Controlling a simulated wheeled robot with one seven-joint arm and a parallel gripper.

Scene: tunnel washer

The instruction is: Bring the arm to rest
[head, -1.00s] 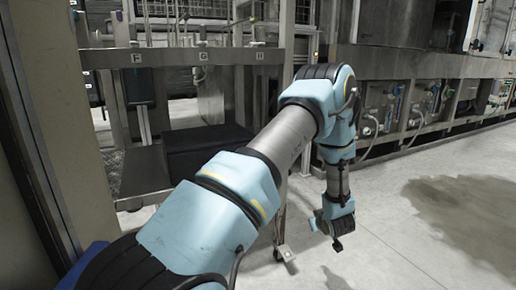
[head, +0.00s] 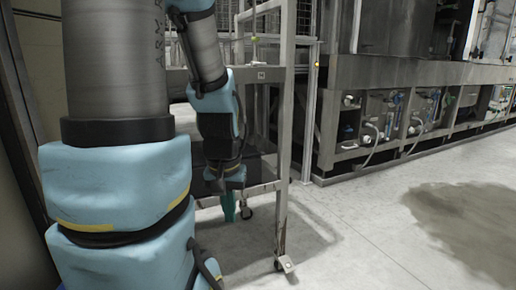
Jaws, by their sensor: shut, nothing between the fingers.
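My gripper (head: 229,208) hangs at the end of my arm, left of the picture's middle in the head view. It points down in front of the wheeled metal rack and is small in the picture. Its fingers are together with nothing seen between them. My light-blue and grey arm rises large along the left side, and its forearm hangs down from the top toward the gripper.
The wheeled metal rack (head: 286,150) stands close behind my gripper, its casters on the floor. A long machine (head: 400,72) with valves and hoses lines the back right. A pale wall (head: 38,70) is at the left. Open floor with a dark patch (head: 470,220) lies right.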

